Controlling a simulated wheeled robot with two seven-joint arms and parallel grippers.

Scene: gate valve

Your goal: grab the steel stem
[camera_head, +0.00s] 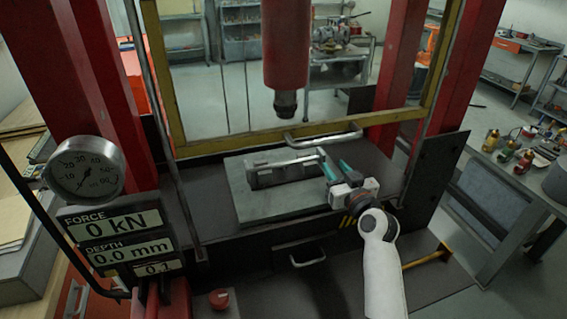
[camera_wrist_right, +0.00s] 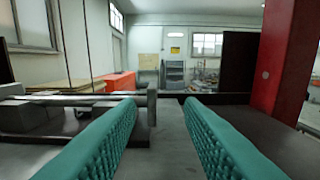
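The steel stem (camera_head: 292,161) lies roughly level across a grey block fixture (camera_head: 264,177) on the press plate. I cannot tell whether a finger touches the stem. My left gripper is not in view.
A red press ram (camera_head: 286,50) hangs above the plate (camera_head: 245,207). A yellow guard frame (camera_head: 265,143) with a handle (camera_head: 322,136) stands behind. Red columns (camera_head: 398,75) flank the work area. A gauge (camera_head: 84,169) and a force readout (camera_head: 112,222) are at left.

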